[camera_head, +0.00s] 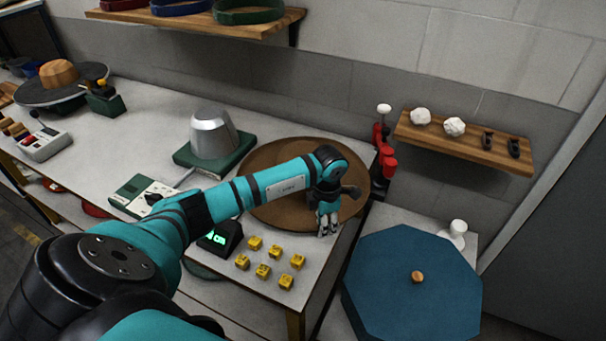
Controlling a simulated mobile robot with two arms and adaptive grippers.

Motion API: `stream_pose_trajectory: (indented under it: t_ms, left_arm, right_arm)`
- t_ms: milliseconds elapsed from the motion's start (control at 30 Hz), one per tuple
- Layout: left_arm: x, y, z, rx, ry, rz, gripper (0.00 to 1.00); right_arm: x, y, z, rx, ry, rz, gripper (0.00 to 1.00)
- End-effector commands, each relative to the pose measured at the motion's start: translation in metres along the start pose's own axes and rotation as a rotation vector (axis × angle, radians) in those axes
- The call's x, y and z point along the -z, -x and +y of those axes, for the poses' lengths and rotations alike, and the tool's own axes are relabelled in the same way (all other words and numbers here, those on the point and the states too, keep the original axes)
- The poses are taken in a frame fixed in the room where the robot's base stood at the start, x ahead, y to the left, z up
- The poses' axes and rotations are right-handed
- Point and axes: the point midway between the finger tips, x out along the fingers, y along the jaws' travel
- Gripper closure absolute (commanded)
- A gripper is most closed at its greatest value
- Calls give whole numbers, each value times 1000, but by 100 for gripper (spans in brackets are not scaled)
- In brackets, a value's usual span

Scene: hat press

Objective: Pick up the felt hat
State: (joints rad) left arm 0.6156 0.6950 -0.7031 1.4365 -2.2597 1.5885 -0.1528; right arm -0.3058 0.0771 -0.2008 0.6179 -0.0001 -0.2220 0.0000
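My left gripper (327,233) points down over the front right part of a wide, round, brown piece (270,211) with a raised rim on the table. I cannot tell if this piece is a tray or felt. Its right part is partly hidden by my arm. The gripper's fingers look close together; nothing is clearly held. At the far left, a hat-like shape with a tan crown (59,73) and a wide dark brim (35,95) sits on the table. I cannot tell which of these is the felt hat. My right gripper is out of view.
A metal cone (212,134) on a green base stands at the back of the table. Several yellow cubes (274,251) lie in front. A blue octagonal top (400,300) with a wooden knob is at right. Wooden shelves (455,143) hang on the wall.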

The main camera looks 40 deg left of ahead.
Motion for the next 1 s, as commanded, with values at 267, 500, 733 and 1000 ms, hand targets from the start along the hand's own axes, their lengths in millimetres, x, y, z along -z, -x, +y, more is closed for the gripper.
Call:
stream_pose_trajectory:
  t_ms: [267, 500, 733, 1000]
  left_arm:
    - [0, 0, 0, 0, 0, 0, 100]
    - [0, 1, 1, -1, 1, -1, 100]
    - [-1, 4, 1, -1, 1, -2, 100]
    - [-1, 37, 2, -4, 0, -6, 100]
  right_arm:
    - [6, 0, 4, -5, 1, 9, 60]
    - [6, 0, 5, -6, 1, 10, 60]
    - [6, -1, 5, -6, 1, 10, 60]
    - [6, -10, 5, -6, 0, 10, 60]
